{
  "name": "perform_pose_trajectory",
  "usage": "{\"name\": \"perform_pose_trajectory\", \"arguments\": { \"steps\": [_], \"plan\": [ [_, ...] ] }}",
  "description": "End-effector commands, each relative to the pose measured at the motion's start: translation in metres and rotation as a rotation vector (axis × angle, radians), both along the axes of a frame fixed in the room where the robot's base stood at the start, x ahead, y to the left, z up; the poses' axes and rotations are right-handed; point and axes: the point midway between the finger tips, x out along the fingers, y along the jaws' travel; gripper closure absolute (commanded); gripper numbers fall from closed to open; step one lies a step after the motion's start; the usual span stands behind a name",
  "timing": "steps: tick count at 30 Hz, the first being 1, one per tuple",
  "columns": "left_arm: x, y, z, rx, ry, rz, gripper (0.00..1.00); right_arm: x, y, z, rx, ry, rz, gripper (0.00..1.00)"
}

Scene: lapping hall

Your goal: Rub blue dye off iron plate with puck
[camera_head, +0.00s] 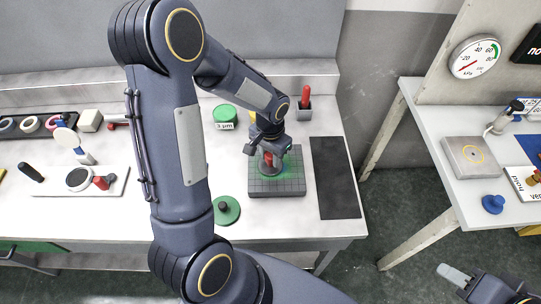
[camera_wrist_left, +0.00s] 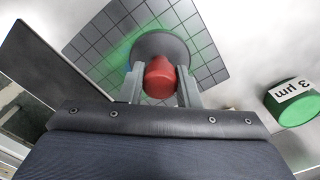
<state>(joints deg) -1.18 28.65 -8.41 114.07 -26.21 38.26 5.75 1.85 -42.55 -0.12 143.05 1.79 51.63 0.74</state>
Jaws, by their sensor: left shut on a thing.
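The iron plate (camera_head: 290,188) is a dark grey gridded block on the bench; it also shows in the left wrist view (camera_wrist_left: 92,42). A green tint spreads over part of its grid, with a small bluish patch beside the puck in the left wrist view. The puck (camera_wrist_left: 160,46) is a grey disc with a red knob, lying on the plate. My left gripper (camera_head: 267,152) is shut on the red knob from above, and its fingers flank the knob in the wrist view (camera_wrist_left: 160,85). My right gripper (camera_head: 462,280) is partly in view at bottom right, its jaw gap unclear.
A dark mat (camera_head: 335,178) lies right of the plate. A green-lidded tin (camera_head: 225,114) stands behind, and a green disc with a black knob (camera_head: 227,209) lies left in front. A red-handled tool stands in a grey holder (camera_head: 304,108). A second table (camera_head: 428,125) is at right.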

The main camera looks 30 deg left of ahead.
Motion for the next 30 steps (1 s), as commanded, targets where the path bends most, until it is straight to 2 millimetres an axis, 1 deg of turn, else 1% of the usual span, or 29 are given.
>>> {"name": "perform_pose_trajectory", "arguments": {
  "steps": [1, 2, 3, 5, 8, 21, 25, 30],
  "plan": [
    [0.000, 0.001, 0.006, 0.001, 0.002, 0.001, 0.95, 0.000, 0.000, 0.006, 0.000, 0.000, 0.000, 0.64],
    [0.000, 0.001, 0.006, 0.002, 0.004, 0.001, 0.95, 0.000, 0.000, 0.009, 0.000, 0.000, 0.000, 0.64],
    [0.002, 0.001, 0.020, 0.000, -0.004, 0.002, 0.95, 0.000, 0.000, 0.012, 0.000, -0.001, 0.000, 0.64],
    [0.002, 0.000, 0.033, 0.000, -0.004, 0.000, 0.95, 0.000, 0.000, 0.016, 0.000, -0.001, 0.000, 0.64],
    [0.002, 0.000, 0.039, 0.000, 0.000, -0.001, 0.95, 0.000, 0.000, 0.023, 0.000, -0.001, 0.000, 0.64],
    [0.007, -0.001, 0.079, 0.000, -0.001, 0.001, 0.95, 0.000, 0.000, 0.052, 0.000, 0.000, 0.000, 0.64],
    [0.008, -0.001, 0.084, 0.000, 0.000, 0.001, 0.95, 0.000, 0.000, 0.056, 0.000, 0.000, 0.000, 0.64],
    [0.008, -0.001, 0.084, 0.000, 0.000, 0.001, 0.95, 0.000, 0.000, 0.055, 0.000, 0.000, 0.000, 0.64]
  ]
}}
